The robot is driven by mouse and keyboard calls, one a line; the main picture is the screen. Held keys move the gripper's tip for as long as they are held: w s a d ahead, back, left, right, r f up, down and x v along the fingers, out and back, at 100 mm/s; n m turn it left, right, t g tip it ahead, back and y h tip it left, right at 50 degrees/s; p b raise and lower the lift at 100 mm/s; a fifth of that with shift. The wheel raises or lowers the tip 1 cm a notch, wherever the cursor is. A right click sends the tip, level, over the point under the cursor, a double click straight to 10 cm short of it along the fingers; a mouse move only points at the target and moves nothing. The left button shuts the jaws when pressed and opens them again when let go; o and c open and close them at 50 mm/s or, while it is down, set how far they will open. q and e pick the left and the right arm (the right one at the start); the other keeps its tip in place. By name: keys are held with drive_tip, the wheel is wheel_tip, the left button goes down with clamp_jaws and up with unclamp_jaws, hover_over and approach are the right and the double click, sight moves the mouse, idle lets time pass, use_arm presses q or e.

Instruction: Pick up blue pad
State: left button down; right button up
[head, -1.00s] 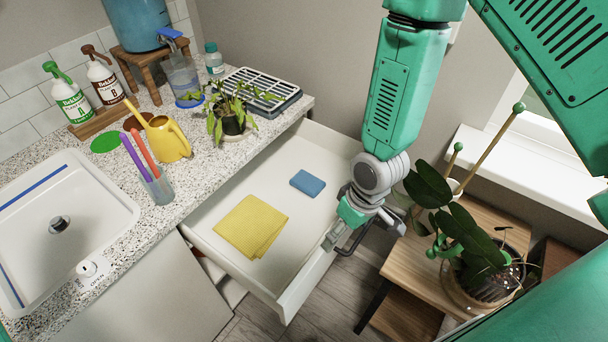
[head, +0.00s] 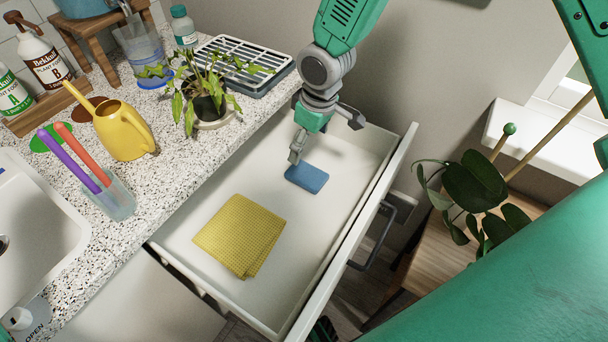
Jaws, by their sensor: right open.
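The blue pad (head: 308,179) lies flat in the open white drawer (head: 190,245), toward its back end. My right gripper (head: 325,138) is over the drawer, just above the pad in the picture. Its fingers are spread and hold nothing. One finger reaches down close to the pad's upper left edge; I cannot tell whether it touches. My left gripper does not show.
A folded yellow cloth (head: 240,235) lies in the drawer in front of the pad. A potted plant (head: 208,95) and a slatted tray (head: 240,62) stand on the counter beside the drawer. A large-leaved plant (head: 475,185) stands at right.

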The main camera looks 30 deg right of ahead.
hover_over(308, 173)
wheel_tip(308, 173, down, 6)
drive_tip(key=shift+a+f, duration=0.1)
drive_tip(key=shift+d+f, duration=0.25)
drive_tip(key=shift+f, duration=0.3)
drive_tip(key=f, duration=0.4)
drive_tip(key=shift+a+f+b, duration=0.15)
drive_tip(key=shift+a+b, duration=0.2)
drive_tip(key=shift+b, duration=0.05)
drive_tip(key=shift+w+a+f, duration=0.1)
drive_tip(key=shift+a+f, duration=0.05)
drive_tip(key=shift+a, duration=0.05)
drive_tip(key=shift+d, duration=0.4)
drive_tip(key=c, duration=1.2)
